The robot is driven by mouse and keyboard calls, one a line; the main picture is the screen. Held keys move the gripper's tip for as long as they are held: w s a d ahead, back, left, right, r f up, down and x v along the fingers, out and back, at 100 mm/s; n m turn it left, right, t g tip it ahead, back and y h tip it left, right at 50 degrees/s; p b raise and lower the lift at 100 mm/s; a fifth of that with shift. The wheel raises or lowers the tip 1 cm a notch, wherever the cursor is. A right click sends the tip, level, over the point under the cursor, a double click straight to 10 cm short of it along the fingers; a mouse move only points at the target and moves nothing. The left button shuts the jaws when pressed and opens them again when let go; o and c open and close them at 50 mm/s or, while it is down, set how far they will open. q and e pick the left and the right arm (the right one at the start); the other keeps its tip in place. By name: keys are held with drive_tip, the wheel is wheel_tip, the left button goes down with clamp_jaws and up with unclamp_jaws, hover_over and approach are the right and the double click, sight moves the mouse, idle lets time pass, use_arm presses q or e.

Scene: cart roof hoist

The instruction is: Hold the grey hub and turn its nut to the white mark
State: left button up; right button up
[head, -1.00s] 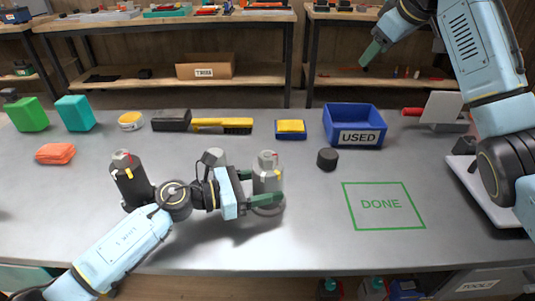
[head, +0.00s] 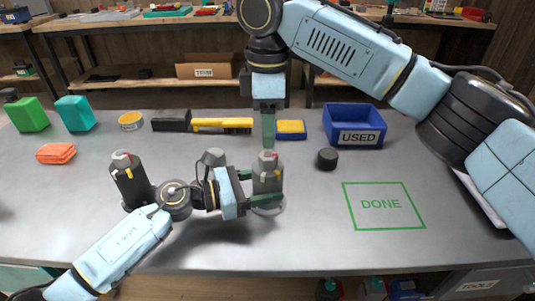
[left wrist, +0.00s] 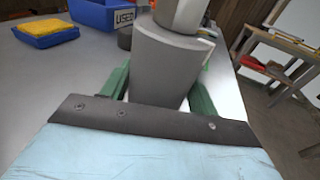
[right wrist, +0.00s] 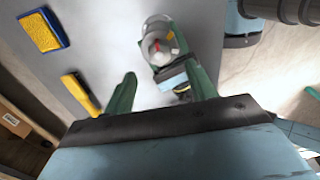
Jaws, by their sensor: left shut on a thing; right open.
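The grey hub (head: 267,181) stands upright on the bench, with a lighter nut (head: 267,157) on top bearing a small red mark. My left gripper (head: 262,188) is shut on the hub's body from the left; its green fingers flank the hub (left wrist: 165,70) in the left wrist view. My right gripper (head: 268,130) points down just above the nut. In the right wrist view its fingers are open and apart, with the nut (right wrist: 157,46) beyond the tips. A yellow mark shows on the hub's side.
The green DONE square (head: 384,205) is empty.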

sight(268, 155)
drive_tip(key=shift+f, duration=3.3)
drive_tip(key=c, duration=1)
drive_tip(key=shift+m, duration=1.2)
drive_tip(key=shift+m, duration=1.1)
